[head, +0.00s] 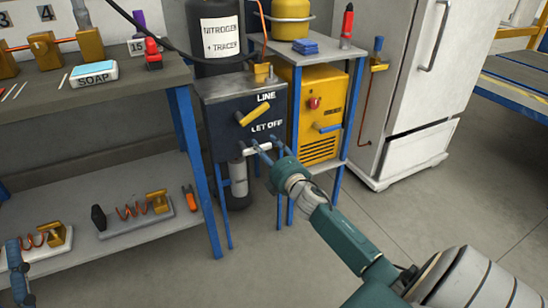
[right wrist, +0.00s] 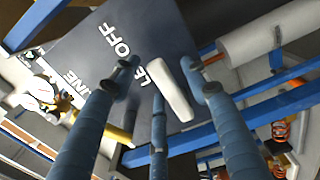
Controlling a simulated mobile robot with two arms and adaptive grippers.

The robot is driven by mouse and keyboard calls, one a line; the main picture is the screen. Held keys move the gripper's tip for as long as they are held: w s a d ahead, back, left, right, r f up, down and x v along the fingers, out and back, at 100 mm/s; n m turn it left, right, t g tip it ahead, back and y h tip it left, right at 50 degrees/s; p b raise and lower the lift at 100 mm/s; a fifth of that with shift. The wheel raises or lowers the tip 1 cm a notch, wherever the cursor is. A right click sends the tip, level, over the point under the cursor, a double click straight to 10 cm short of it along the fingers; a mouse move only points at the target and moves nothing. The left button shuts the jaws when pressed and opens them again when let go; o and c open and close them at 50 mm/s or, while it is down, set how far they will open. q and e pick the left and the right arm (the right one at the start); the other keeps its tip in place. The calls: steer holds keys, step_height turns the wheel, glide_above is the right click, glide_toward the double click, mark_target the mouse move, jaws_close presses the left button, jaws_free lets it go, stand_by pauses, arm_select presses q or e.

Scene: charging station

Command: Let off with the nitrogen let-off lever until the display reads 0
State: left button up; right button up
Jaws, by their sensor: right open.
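The nitrogen let-off lever is a white bar (head: 250,151) low on the front of a dark box (head: 222,120), under the words LET OFF. It also shows in the right wrist view (right wrist: 173,88), between the spread fingers. My right gripper (head: 266,150) is open at the lever's right end; I cannot tell whether any finger touches it. No display with a readable number shows. A blue-grey finger, likely of my left gripper (head: 18,268), shows at the lower left edge; its jaws cannot be made out.
A yellow lever (head: 254,114) sits above, by the word LINE. A black nitrogen cylinder (head: 219,65) stands behind the box. A yellow machine (head: 322,110) is to the right in a blue-legged stand. A workbench (head: 55,94) stands left and a white fridge (head: 425,80) right. The front floor is clear.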

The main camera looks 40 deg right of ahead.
steer(key=v, duration=1.1)
steer(key=shift+w, duration=0.1)
